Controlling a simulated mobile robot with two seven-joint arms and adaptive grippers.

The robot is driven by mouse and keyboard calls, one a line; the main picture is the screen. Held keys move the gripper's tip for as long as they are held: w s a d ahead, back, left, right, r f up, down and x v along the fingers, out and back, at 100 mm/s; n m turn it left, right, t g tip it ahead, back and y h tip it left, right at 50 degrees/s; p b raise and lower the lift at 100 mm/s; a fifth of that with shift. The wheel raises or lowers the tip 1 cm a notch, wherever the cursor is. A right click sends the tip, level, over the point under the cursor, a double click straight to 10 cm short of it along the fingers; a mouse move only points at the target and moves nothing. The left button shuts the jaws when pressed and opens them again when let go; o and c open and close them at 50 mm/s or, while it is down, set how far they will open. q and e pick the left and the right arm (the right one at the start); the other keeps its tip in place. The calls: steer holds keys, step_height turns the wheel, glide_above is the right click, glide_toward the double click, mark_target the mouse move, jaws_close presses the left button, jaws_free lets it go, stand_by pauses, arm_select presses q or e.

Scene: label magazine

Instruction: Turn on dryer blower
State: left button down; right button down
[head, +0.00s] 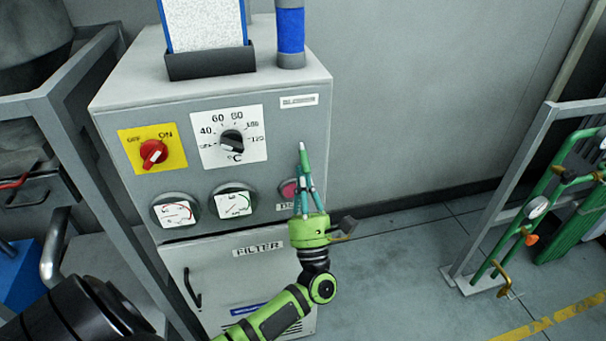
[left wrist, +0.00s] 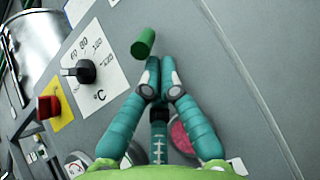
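The grey dryer cabinet (head: 215,100) stands in the head view, with a red OFF/ON knob (head: 153,152) on a yellow plate and a black temperature dial (head: 232,141). A round red-pink button (head: 288,189) sits at the panel's lower right, above a label I cannot fully read; it also shows in the left wrist view (left wrist: 182,137). My left gripper (head: 304,178) is in front of the panel beside this button and partly covers it. In the left wrist view its teal fingertips (left wrist: 158,75) are together, with nothing visible between them. A green cylinder (left wrist: 143,43) appears just beyond them. My right gripper is not in view.
Two round gauges (head: 233,202) sit left of the button. A FILTER door (head: 235,275) with a black handle is below. A grey frame (head: 85,150) stands close on the left. A rack with green pipes (head: 545,185) is on the right, with open floor (head: 400,250) between.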

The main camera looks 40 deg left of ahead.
arm_select(q)
steer(key=shift+r, duration=0.1)
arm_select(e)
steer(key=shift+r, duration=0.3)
